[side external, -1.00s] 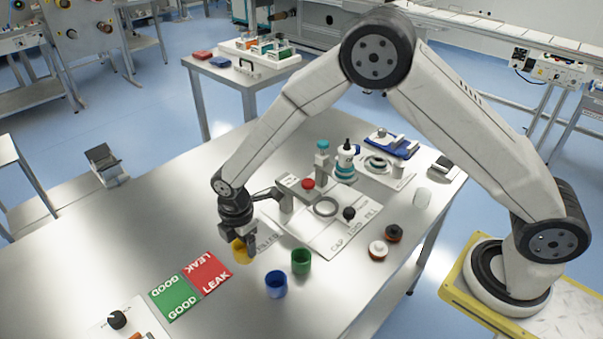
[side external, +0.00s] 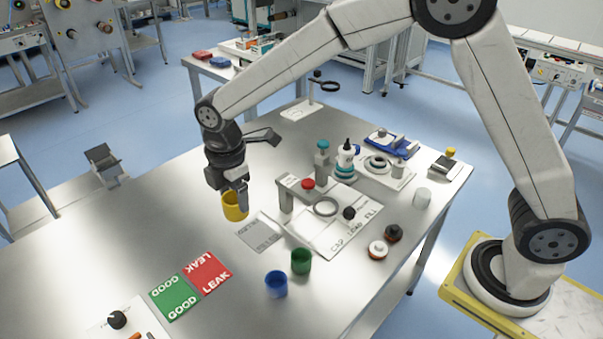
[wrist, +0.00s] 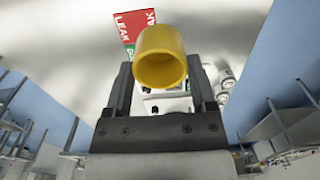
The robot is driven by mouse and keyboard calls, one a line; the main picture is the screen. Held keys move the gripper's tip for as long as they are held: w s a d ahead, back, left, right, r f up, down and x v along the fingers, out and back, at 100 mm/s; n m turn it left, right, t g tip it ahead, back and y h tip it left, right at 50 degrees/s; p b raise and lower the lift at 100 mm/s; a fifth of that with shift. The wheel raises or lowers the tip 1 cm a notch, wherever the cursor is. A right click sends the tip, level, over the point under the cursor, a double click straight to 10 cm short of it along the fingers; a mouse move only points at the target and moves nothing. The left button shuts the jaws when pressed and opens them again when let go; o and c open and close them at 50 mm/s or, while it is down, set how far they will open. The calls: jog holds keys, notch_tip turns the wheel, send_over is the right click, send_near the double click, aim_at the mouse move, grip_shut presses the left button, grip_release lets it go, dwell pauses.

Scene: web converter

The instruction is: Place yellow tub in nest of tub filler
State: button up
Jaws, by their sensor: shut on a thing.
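I cannot tell for sure which station is the tub filler. One station with a grey post, a red button and a ring (side external: 326,207) stands on a white lettered plate. A stand with a dark ring (side external: 326,86) is on a white base at the far table edge.
A grey lettered plate (side external: 258,232) lies bare on the table (side external: 200,320). A blue tub (side external: 276,284) and a green tub (side external: 301,261) stand in front. Green GOOD and red LEAK cards (side external: 206,273) lie left of them. A teal-topped post (side external: 322,158) and a bottle (side external: 346,160) stand behind the ring station.

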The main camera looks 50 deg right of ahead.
jog(key=s+d+m, duration=0.2)
jog(key=s+d, duration=0.5)
jog(key=d, duration=0.6)
jog(key=s+d+m, duration=0.3)
jog(key=s+d, duration=0.5)
jog(key=d, duration=0.4)
jog(key=shift+w+d+f, duration=0.1)
jog(key=shift+f, duration=1.2)
jog(key=shift+w+d+f, duration=0.1)
jog(key=shift+f, duration=1.15)
jog(key=shift+w, duration=0.1)
jog(key=w+f, duration=0.3)
jog(key=w, duration=0.1)
jog(key=w+d+f, duration=0.1)
jog(key=w+f, duration=0.1)
jog(key=w, duration=0.2)
jog(key=w+d+f, duration=0.1)
jog(key=w+f, duration=0.2)
jog(key=w, duration=0.1)
jog(key=shift+w+f, duration=0.25)
jog(key=shift+f, duration=0.1)
jog(key=shift+w+f, duration=0.3)
jog(key=shift+f, duration=0.05)
